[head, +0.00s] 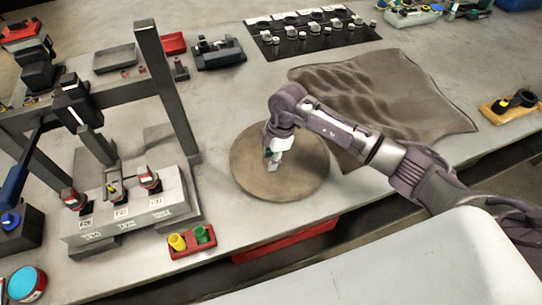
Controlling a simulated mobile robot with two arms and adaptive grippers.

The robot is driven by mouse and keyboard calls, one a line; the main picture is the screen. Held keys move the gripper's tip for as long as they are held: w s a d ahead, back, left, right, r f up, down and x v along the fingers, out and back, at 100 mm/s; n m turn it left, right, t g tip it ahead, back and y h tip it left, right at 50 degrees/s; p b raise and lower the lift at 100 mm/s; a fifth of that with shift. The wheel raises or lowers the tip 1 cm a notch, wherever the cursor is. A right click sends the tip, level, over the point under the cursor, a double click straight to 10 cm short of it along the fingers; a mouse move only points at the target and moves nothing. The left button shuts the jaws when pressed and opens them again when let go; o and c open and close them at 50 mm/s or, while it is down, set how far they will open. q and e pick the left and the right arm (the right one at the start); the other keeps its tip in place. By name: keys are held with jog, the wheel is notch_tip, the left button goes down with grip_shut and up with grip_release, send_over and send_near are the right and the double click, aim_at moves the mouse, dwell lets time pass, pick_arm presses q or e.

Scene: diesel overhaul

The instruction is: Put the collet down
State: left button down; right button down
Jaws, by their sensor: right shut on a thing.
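My right gripper (271,162) points down over the round brown mat (302,185) near the middle of the bench. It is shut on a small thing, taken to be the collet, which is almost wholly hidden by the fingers. I cannot tell whether the collet touches the mat. The rest of the mat's top is bare. My left gripper is not in view.
A test stand (170,90) with a labelled block (130,215) stands left of the mat. A red tray (192,241) with yellow and green cups lies at the front edge. A crumpled brown cloth (420,95) and a black rack (310,40) are behind.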

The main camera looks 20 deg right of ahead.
jog(key=shift+f, duration=0.2)
jog(key=shift+f, duration=0.1)
jog(key=shift+f, duration=0.1)
jog(key=c, duration=1)
grip_release()
jog(key=shift+r, duration=0.25)
jog(key=shift+w+d+r, duration=0.1)
jog(key=shift+r, duration=0.25)
jog(key=shift+d+r+b, duration=0.35)
jog(key=shift+r+b, duration=0.1)
jog(key=shift+r, duration=1.4)
jog(key=shift+d+r+b, duration=0.4)
jog(key=shift+r, duration=1.4)
jog(key=shift+d+r+b, duration=0.35)
jog(key=shift+r+b, duration=0.1)
jog(key=shift+r, duration=1.4)
